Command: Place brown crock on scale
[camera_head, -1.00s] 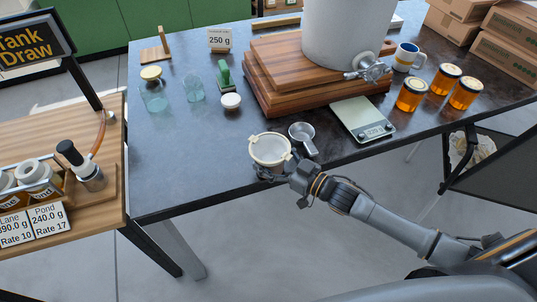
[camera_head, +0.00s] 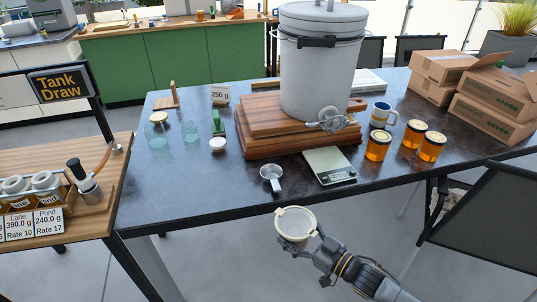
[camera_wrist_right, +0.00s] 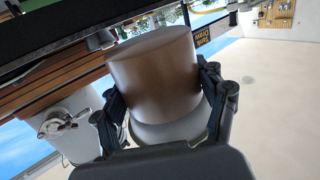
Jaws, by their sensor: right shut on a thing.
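The crock (camera_head: 295,223) shows a cream rim and pale inside in the head view. In the right wrist view its brown body (camera_wrist_right: 155,75) sits between the fingers, with a paler band at one end. My right gripper (camera_head: 300,246) is shut on it and holds it in front of the table's near edge, apart from the tabletop. The scale (camera_head: 330,165), with a pale plate and small display, lies near the front edge, beyond the crock and slightly right. Its plate is empty. My left gripper is in neither view.
A metal scoop (camera_head: 272,176) lies left of the scale. A wooden board stack (camera_head: 262,143) with a large grey tank (camera_head: 318,75) stands behind the scale. Orange jars (camera_head: 378,146) and a mug (camera_head: 382,115) stand right. The table's front left (camera_head: 185,200) is clear.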

